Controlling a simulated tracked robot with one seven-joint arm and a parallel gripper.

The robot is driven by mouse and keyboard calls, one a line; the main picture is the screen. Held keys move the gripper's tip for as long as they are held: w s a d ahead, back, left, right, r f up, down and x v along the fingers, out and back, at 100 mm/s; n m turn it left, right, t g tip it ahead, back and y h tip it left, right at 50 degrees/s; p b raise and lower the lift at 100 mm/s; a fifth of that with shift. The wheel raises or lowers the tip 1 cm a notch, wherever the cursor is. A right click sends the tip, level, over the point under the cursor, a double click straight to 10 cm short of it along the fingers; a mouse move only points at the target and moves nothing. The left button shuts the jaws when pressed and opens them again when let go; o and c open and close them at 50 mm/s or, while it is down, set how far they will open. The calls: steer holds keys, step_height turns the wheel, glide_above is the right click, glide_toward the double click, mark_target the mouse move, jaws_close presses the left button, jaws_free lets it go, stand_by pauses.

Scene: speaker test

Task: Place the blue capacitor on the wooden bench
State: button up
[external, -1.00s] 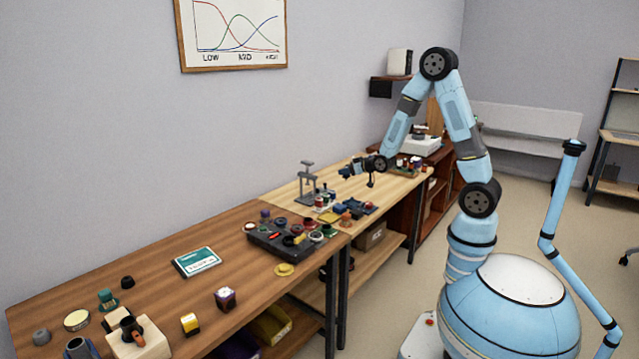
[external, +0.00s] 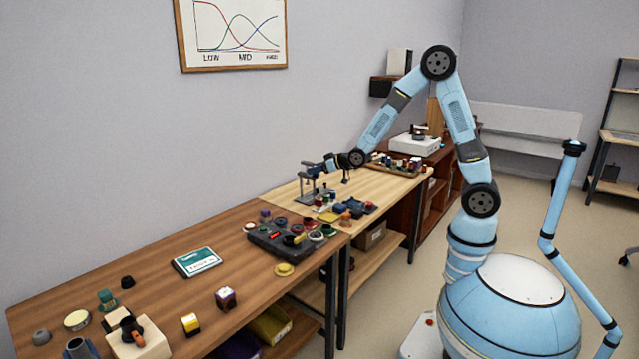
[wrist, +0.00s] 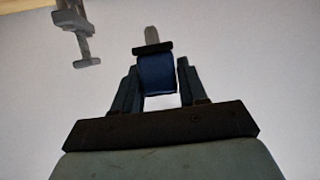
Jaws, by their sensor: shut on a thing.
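My gripper (external: 312,171) is high over the light wooden bench (external: 385,193), beside the grey stand (external: 307,187). In the wrist view my gripper (wrist: 157,85) is shut on a dark blue block-like thing (wrist: 157,76), which looks like the blue capacitor. It is held clear of any surface in that view, against the pale wall. A dark bar and a grey piece show beyond its top. The capacitor is too small to make out in the external view. A darker brown wooden bench (external: 130,292) stands at the front left.
The grey stand also shows at the wrist view's upper left (wrist: 82,40). A dark tray (external: 262,246) of small parts sits at the brown bench's right end. A parts tray (external: 400,172) is at the light bench's far end. Bare wood surrounds the green-white box (external: 196,261).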

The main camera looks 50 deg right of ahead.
steer(key=s+a+n+g+y, duration=0.1)
steer(key=s+a+n+y, duration=0.15)
steer(key=a, duration=1.05)
steer(key=s+a+n+g+y, duration=0.1)
steer(key=s+a+n+y, duration=0.15)
steer(key=a, duration=1.05)
steer(key=s+a+n+g+y, duration=0.1)
steer(key=s+a, duration=0.3)
steer(key=a, duration=0.9)
glide_above(229, 265)
steer(key=shift+g, duration=0.3)
steer(key=f, duration=1.4)
steer(key=shift+s+d+f, duration=0.15)
steer(key=shift+s+f, duration=0.05)
steer(key=shift+w+f, duration=0.15)
steer(key=shift+f, duration=0.15)
steer(key=shift+w+f, duration=0.1)
steer(key=shift+f, duration=1.45)
steer(key=shift+f, duration=0.1)
